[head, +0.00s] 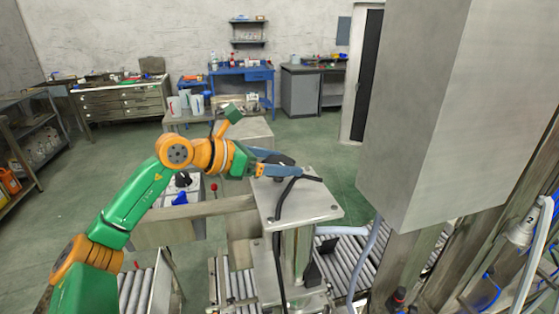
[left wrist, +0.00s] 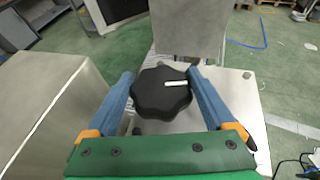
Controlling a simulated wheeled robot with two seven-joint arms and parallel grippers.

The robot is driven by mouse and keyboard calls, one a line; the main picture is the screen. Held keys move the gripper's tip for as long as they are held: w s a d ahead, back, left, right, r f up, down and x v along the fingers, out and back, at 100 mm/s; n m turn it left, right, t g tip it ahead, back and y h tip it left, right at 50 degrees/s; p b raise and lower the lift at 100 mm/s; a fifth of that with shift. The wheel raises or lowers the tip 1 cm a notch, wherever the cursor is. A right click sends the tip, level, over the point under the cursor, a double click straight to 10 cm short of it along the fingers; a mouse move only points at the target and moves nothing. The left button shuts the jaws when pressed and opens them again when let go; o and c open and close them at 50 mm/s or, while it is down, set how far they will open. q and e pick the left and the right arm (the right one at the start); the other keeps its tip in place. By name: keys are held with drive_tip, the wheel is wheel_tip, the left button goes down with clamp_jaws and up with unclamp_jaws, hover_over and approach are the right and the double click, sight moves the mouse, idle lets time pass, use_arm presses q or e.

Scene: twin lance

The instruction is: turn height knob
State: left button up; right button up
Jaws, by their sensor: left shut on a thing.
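The height knob (left wrist: 161,93) is a black lobed knob with a white mark on its upper right, seen from above in the left wrist view. In the head view the knob (head: 281,160) is small and dark, at the top back edge of a metal post with a flat plate (head: 318,207). My left gripper (left wrist: 162,85) has its two blue fingers on either side of the knob, shut on it. In the head view my left gripper (head: 278,163) reaches in from the left over the plate, and its fingers partly hide the knob. My right gripper is not in view.
A large grey metal box (head: 440,110) stands close on the right. Roller conveyors (head: 235,285) run below the post. A black cable (head: 283,205) hangs over the plate.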

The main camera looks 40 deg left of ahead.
use_arm(q)
drive_tip(key=shift+m+h, duration=0.5)
drive_tip(key=o, duration=1.1)
drive_tip(key=shift+s+a, duration=0.15)
drive_tip(key=shift+s, duration=0.05)
drive_tip(key=b+v, duration=0.2)
drive_tip(key=b, duration=0.1)
drive_tip(key=shift+s+a+f, duration=0.15)
drive_tip(key=shift+s+a, duration=0.15)
drive_tip(key=v, duration=0.2)
drive_tip(key=r+b+v, duration=0.1)
drive_tip(key=v, duration=0.1)
drive_tip(key=shift+d, duration=0.15)
